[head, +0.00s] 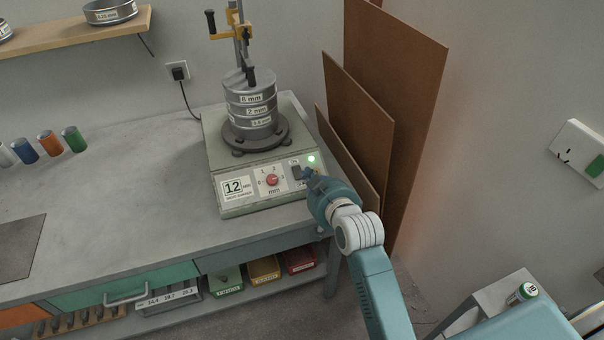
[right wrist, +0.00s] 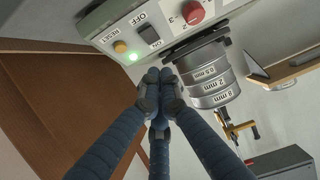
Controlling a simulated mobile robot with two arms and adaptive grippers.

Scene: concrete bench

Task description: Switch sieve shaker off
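The sieve shaker (head: 225,158) stands on the concrete bench with a stack of labelled metal sieves (head: 250,104) clamped on it. Its front panel has a 12 min display (head: 235,187), a red knob (head: 271,180), a dark rocker switch (head: 297,172) marked ON, and a lit green lamp (head: 311,159). The right wrist view shows the panel upside down, with the switch (right wrist: 148,33) and glowing lamp (right wrist: 120,47). My right gripper (right wrist: 160,78) has its fingertips together, empty, close to the switch; contact cannot be made out. My left gripper is out of view.
Brown boards (head: 395,110) lean on the wall right of the shaker, close to my right arm. Coloured jars (head: 50,144) stand at the bench's back left. A wall socket (head: 178,71) holds the shaker's plug. The bench left of the shaker is mostly clear.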

